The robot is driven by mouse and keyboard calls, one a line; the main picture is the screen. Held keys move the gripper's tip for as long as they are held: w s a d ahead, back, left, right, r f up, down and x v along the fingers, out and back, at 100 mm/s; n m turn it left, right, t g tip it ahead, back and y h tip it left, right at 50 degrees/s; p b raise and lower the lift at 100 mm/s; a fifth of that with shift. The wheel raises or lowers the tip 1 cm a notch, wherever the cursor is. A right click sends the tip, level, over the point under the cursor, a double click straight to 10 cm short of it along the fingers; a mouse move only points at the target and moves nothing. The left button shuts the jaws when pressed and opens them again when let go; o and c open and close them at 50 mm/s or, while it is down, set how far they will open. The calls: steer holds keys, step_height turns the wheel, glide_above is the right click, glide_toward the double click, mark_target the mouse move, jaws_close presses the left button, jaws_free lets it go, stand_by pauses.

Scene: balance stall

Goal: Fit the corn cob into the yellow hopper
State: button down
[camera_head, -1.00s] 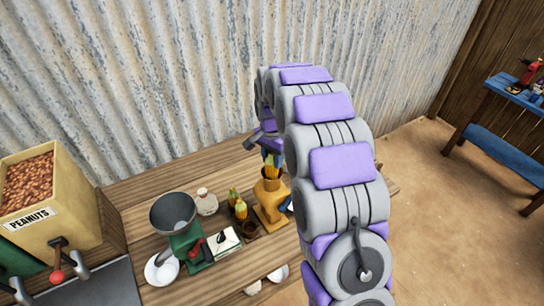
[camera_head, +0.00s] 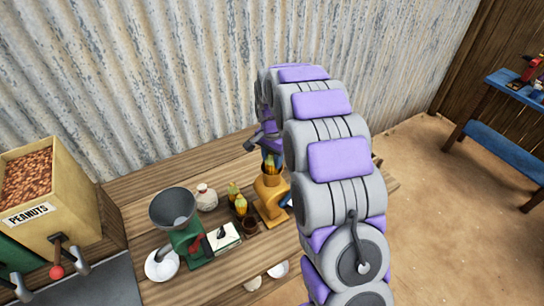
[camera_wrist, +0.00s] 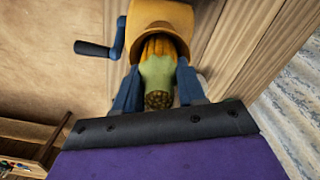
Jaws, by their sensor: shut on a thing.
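A yellow corn cob with a green husk end (camera_wrist: 157,78) is between the two dark blue fingers of my gripper (camera_wrist: 158,92) in the wrist view. My gripper is shut on it at the husk end. The cob's yellow end is at the mouth of the yellow hopper (camera_wrist: 160,12), with its tip hidden inside or behind the rim. In the head view the yellow hopper (camera_head: 271,194) stands on the wooden table, with the cob (camera_head: 269,166) upright at its top. My arm hides part of it. How deep the cob sits cannot be told.
Left of the hopper stand two more cobs (camera_head: 240,206), a brown cup (camera_head: 250,226), a white jar (camera_head: 206,197) and a green grinder with a grey bowl (camera_head: 173,208). A peanut bin (camera_head: 40,190) is at far left. The corrugated wall (camera_head: 130,80) is behind.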

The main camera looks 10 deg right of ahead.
steer(key=shift+s+f, duration=0.15)
steer(key=shift+f, duration=0.9)
steer(key=c, duration=0.9)
jaws_free()
steer(key=shift+w+r, duration=0.2)
steer(key=shift+r, duration=0.15)
steer(key=shift+o, duration=1.3)
steer(key=shift+r, duration=0.6)
steer(key=shift+d+r, duration=0.15)
steer(key=shift+r, duration=0.5)
steer(key=shift+r+p, duration=0.7)
steer(key=shift+r, duration=1.2)
steer(key=shift+s, duration=0.1)
